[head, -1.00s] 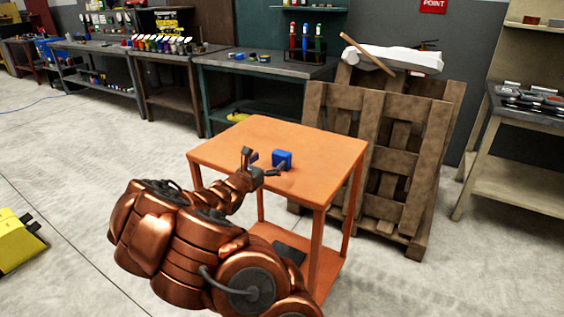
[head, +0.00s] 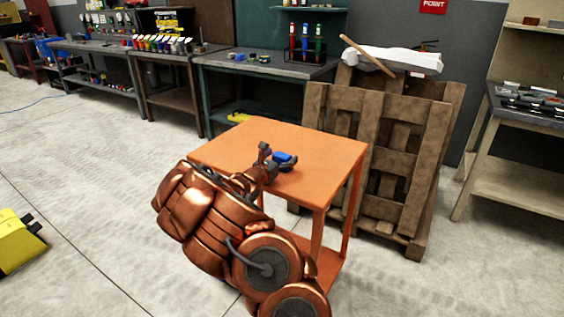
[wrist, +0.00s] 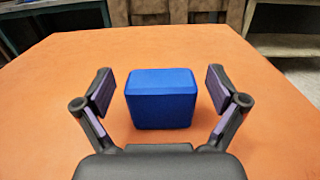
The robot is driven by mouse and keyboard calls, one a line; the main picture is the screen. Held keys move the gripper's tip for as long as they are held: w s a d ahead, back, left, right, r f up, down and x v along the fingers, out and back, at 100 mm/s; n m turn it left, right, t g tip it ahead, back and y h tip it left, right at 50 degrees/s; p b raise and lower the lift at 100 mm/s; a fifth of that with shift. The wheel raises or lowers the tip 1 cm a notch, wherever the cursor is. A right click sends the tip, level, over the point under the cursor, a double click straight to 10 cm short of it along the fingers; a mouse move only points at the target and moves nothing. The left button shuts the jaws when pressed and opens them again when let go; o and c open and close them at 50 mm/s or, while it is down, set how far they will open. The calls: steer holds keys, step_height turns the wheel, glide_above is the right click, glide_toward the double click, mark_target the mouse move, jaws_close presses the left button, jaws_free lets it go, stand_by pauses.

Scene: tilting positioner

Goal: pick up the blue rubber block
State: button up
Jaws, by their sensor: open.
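The blue rubber block (head: 283,157) sits on the orange table (head: 330,149), partly hidden behind my gripper in the head view. In the wrist view the blue block (wrist: 161,98) stands upright just ahead, between the lines of the two fingers, with a gap on each side. My gripper (wrist: 161,92) is open and empty, low over the tabletop. Its fingertips reach about level with the block's near part, and neither finger visibly touches it. My gripper also shows in the head view (head: 279,160).
The tabletop around the block is clear. A wooden pallet (head: 375,165) leans behind the table's right side. Workbenches (head: 270,68) with small items line the back wall. A yellow object (head: 18,240) lies on the floor at left.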

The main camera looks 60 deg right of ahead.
steer(key=shift+c, duration=0.4)
steer(key=c, duration=1.3)
